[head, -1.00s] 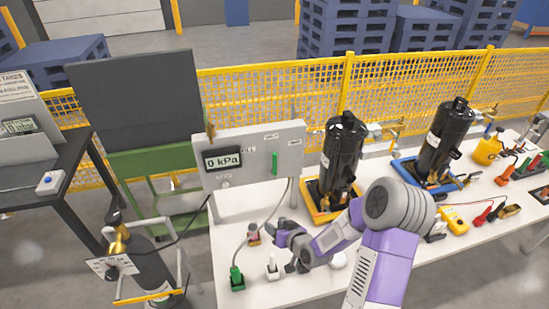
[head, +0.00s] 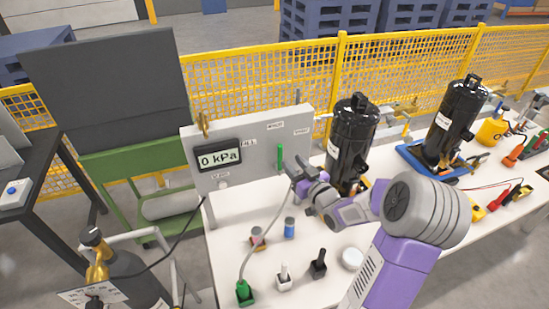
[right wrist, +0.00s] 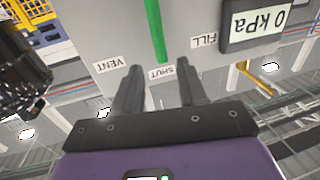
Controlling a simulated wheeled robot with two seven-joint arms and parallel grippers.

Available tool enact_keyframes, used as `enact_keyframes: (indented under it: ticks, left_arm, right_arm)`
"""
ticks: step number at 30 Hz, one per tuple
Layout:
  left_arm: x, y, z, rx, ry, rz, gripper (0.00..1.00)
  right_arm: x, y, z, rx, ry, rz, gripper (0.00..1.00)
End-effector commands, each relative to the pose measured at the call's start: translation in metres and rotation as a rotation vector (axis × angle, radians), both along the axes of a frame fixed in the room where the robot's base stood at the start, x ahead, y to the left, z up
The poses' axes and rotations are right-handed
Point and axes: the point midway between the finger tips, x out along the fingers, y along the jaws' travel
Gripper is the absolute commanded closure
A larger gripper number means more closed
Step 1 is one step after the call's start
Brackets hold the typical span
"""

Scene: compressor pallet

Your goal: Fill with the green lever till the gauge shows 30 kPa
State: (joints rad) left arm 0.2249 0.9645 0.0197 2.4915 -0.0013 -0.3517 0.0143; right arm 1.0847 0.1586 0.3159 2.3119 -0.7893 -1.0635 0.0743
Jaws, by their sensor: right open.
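The grey panel (head: 240,172) stands on the white table and carries the gauge (head: 219,158), which reads 0 kPa. The green lever (head: 280,157) is on the panel's right part and stands upright in the head view. In the right wrist view, which is upside down, the lever (right wrist: 155,30) points at the SHUT label (right wrist: 161,72), between the FILL label (right wrist: 204,41) and the VENT label (right wrist: 109,65). My right gripper (head: 297,172) is open and empty, close to the lever; its fingers (right wrist: 158,85) show on either side of the lever's line. My left gripper is not in view.
A black compressor (head: 352,140) stands just right of my right gripper, with another (head: 455,125) further right. Small green (head: 244,292), white (head: 284,277) and black (head: 318,264) items stand on the table's front. A yellow mesh fence (head: 250,90) runs behind.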

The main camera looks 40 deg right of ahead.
Motion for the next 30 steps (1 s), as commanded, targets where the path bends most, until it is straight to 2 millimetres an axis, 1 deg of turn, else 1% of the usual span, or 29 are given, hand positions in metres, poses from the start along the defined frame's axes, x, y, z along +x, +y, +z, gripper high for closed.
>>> enact_keyframes:
  ticks: [1, 3, 5, 8, 15, 18, 21, 25, 30]
  left_arm:
    - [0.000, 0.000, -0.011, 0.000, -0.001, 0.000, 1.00]
    - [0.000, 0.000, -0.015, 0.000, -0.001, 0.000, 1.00]
    - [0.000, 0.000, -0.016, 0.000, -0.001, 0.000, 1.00]
    - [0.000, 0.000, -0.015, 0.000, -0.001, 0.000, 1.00]
    - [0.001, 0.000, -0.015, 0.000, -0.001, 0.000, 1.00]
    - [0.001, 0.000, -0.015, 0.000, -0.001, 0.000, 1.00]
    - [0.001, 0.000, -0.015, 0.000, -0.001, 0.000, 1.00]
    - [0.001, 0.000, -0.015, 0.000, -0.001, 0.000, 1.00]
    - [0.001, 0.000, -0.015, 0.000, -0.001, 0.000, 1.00]
  right_arm:
    - [0.000, 0.000, -0.011, 0.000, 0.000, 0.000, 0.58]
    - [0.000, 0.000, -0.015, 0.001, 0.000, 0.000, 0.58]
    - [0.002, 0.000, -0.016, 0.001, 0.000, 0.001, 0.58]
    - [0.010, -0.001, -0.015, 0.001, -0.001, 0.001, 0.58]
    - [0.048, -0.005, -0.015, 0.002, -0.001, 0.002, 0.58]
    - [0.062, -0.006, -0.015, 0.003, -0.001, 0.001, 0.58]
    - [0.071, -0.007, -0.015, 0.001, -0.001, 0.001, 0.58]
    - [0.076, -0.008, -0.015, 0.001, 0.001, 0.000, 0.58]
    - [0.076, -0.008, -0.015, 0.001, 0.001, 0.000, 0.58]
